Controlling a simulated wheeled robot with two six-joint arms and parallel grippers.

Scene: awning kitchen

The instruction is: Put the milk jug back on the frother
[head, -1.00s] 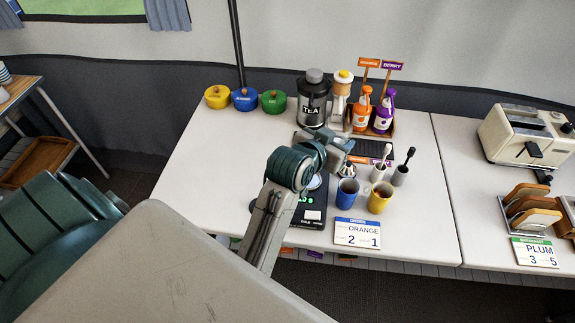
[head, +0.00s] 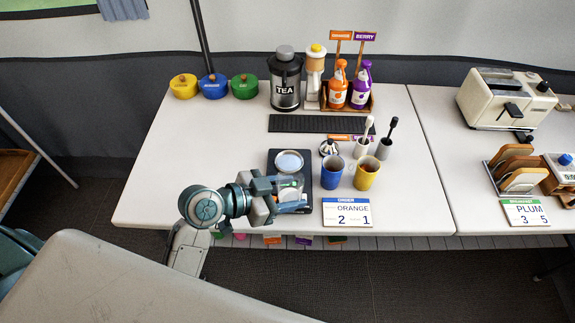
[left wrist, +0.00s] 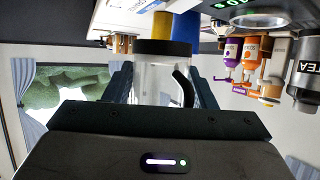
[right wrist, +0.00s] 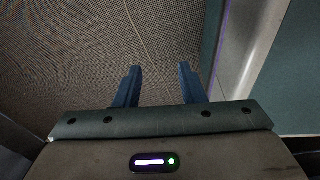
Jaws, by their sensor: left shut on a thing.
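My left gripper (head: 285,192) is shut on the clear milk jug (head: 291,182), in front of the black base. In the left wrist view the jug (left wrist: 155,82) sits between the fingers, with a black band on the end toward the table and a black handle. The black base (head: 275,160) has a round silver plate; I cannot tell for certain that it is the frother. The plate also shows in the left wrist view (left wrist: 258,19), beside the jug and apart from it, near green digits. My right gripper (right wrist: 160,86) is open and empty over the floor, outside the head view.
A blue mug (head: 331,172) and a yellow mug (head: 367,174) stand just right of the base, with a small striped dome (head: 328,147) behind. An order card (head: 347,212) lies at the front edge.

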